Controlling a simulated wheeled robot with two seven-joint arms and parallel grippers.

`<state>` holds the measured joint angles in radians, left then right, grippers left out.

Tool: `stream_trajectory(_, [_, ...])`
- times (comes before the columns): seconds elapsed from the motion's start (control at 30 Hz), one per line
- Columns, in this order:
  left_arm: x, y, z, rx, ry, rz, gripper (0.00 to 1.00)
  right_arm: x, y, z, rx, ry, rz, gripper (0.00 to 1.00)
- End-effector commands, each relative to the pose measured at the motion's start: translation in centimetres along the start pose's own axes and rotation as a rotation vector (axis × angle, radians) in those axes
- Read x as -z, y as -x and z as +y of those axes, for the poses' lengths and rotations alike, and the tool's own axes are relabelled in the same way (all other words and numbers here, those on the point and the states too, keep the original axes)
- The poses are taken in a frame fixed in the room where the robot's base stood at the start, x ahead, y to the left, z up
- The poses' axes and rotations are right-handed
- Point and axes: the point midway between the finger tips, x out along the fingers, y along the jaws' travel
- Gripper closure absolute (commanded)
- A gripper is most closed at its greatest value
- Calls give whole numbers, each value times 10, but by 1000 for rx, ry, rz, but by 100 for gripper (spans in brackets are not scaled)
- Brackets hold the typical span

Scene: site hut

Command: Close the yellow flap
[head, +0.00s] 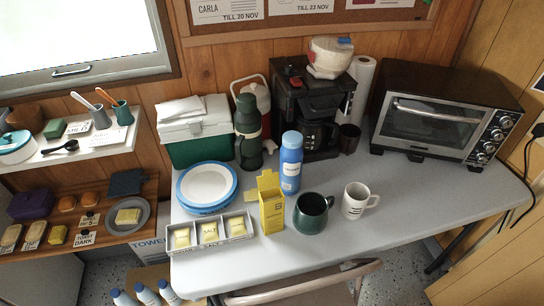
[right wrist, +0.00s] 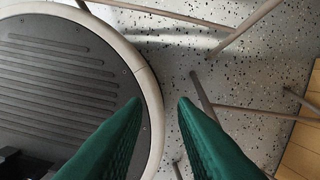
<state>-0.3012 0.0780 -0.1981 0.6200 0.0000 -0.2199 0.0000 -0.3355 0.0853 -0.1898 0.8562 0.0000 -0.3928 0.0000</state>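A yellow carton (head: 272,214) stands upright near the front middle of the grey table. Its yellow flap (head: 267,180) is open and sticks up above the top, and a smaller flap piece juts out at its left side. My right gripper (right wrist: 159,102) shows only in the right wrist view. Its two green fingers are apart with nothing between them, above the floor and away from the carton. Neither gripper shows in the head view, and my left gripper is in no frame.
A blue bottle (head: 291,163) stands close behind the carton, and a dark green mug (head: 311,214) stands to its right. A white mug (head: 356,201) is farther right. A grey three-part tray (head: 251,225) of packets lies left. A chair (head: 300,287) is at the front edge.

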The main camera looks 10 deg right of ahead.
Motion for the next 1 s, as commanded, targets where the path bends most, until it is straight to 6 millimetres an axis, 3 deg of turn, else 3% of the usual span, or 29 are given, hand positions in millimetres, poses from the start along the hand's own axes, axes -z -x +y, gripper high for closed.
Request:
stream_trajectory(0.27, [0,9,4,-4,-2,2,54,-41,32,-1,1,-5,-24,75])
stream_trajectory(0.47, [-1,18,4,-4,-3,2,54,-81,72,-3,4,-11,-50,75])
stream_trajectory(0.57, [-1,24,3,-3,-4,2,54,-109,108,-5,6,-15,-69,75])
stream_trajectory(0.7, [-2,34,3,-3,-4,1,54,-143,169,-8,9,-21,-94,75])
stream_trajectory(0.9, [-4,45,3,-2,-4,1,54,-174,256,-11,13,-26,-126,75])
stream_trajectory(1.0, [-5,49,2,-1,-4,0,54,-182,291,-11,12,-25,-139,75])
